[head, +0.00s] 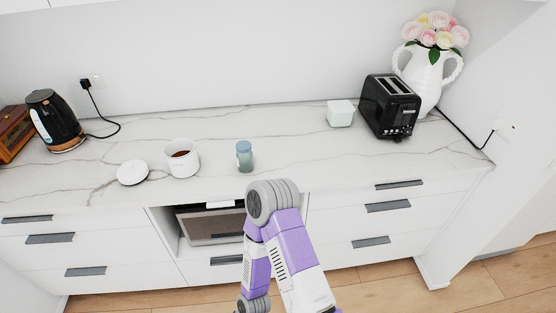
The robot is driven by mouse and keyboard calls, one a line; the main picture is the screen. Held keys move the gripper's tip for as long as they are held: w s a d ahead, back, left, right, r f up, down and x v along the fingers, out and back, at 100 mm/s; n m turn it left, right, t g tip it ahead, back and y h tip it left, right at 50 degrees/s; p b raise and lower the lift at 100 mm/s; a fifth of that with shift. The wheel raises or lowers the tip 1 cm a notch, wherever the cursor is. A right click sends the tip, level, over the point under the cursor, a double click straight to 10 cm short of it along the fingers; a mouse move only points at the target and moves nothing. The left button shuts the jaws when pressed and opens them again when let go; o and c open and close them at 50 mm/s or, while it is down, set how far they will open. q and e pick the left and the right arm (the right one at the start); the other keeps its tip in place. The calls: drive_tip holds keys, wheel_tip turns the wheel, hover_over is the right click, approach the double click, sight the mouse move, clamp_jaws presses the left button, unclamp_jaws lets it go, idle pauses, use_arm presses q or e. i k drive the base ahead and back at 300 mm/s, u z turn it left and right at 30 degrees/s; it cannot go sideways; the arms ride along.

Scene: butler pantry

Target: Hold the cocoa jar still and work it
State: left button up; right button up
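A white round lid (132,173) lies on the counter left of the vessel. I cannot tell for certain which of the two vessels is the cocoa jar. Neither gripper shows.
A black kettle (54,118) and a wooden box (12,132) stand at the left. A small white container (340,113), a black toaster (388,108) and a white flower pitcher (428,78) stand at the right. The counter (290,150) is clear between the blue-green jar and white container.

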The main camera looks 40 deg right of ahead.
sight(245, 162)
drive_tip(key=z, duration=1.15)
